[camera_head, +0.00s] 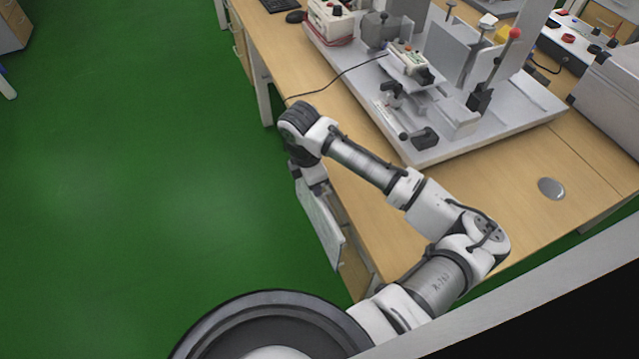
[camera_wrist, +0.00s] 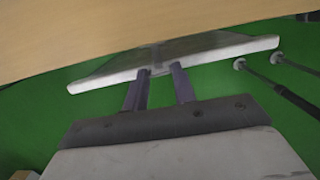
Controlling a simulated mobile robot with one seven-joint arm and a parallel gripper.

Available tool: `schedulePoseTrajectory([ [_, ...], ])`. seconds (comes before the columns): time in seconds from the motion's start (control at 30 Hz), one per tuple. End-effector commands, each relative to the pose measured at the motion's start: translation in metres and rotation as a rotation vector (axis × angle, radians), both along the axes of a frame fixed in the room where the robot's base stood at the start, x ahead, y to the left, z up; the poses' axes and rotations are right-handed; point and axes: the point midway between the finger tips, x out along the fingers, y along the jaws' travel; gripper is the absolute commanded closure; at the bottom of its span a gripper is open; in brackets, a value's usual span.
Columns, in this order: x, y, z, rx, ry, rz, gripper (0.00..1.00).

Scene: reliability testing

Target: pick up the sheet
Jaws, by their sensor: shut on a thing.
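The sheet is a flat pale grey-white panel. In the head view the sheet (camera_head: 320,225) hangs steeply tilted beside the left edge of the wooden desk, over the green floor. In the wrist view the sheet (camera_wrist: 215,48) lies across the picture just beyond the fingers, with its near edge at the fingertips. My gripper (camera_wrist: 160,73) is shut on the sheet near the middle of that edge. In the head view my gripper (camera_head: 310,182) is below my wrist at the sheet's upper end, and its fingertips are hard to make out.
The wooden desk (camera_head: 365,228) is close on the right of the sheet. A testing machine on a large white base (camera_head: 450,148) stands on it, with a black cable (camera_head: 335,78) near the desk edge. The green floor (camera_head: 130,170) to the left is clear.

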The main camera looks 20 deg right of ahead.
Motion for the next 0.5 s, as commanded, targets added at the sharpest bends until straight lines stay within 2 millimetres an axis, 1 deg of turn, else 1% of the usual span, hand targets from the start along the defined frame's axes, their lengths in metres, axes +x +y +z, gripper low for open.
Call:
schedulePoseTrajectory([
  [0.03, 0.000, 0.013, -0.003, 0.003, -0.001, 0.007, 1.00],
  [0.17, -0.001, 0.045, -0.004, 0.003, 0.000, 0.008, 1.00],
  [0.3, -0.003, 0.085, -0.004, 0.003, -0.001, 0.009, 1.00],
  [0.4, -0.004, 0.112, -0.003, 0.003, -0.001, 0.007, 1.00],
  [0.5, -0.005, 0.133, -0.002, 0.002, 0.000, 0.006, 1.00],
])
